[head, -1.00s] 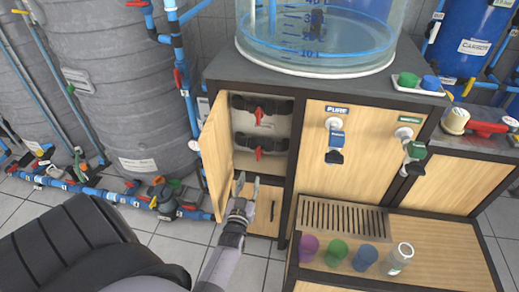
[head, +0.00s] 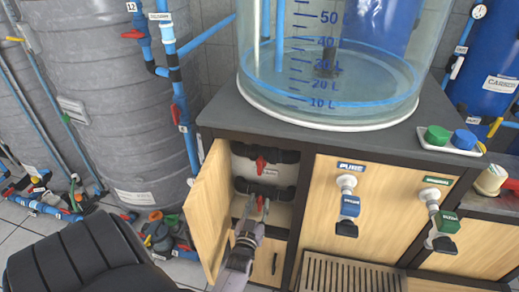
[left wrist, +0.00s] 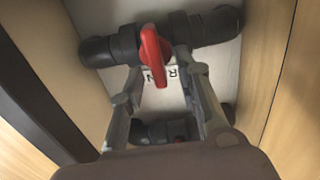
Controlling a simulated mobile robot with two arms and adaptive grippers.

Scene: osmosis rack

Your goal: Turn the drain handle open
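The open cabinet holds two dark pipe valves with red handles: an upper red handle (head: 261,163) and a lower red handle (head: 260,201). My left gripper (head: 257,212) is at the cabinet opening, its fingertips near the lower handle. In the left wrist view my left gripper (left wrist: 160,92) is open and empty. A red handle (left wrist: 154,54) on a dark valve lies just beyond its fingertips. A partly hidden label (left wrist: 172,75) sits beside it. A second valve (left wrist: 160,130) shows between the fingers. I cannot tell which valve is the drain. My right gripper is not in view.
The open wooden door (head: 209,215) stands close on the left of my left arm. Two taps, one blue (head: 349,206) and one green (head: 446,222), are on the front panel to the right. A clear tank (head: 325,75) stands on top.

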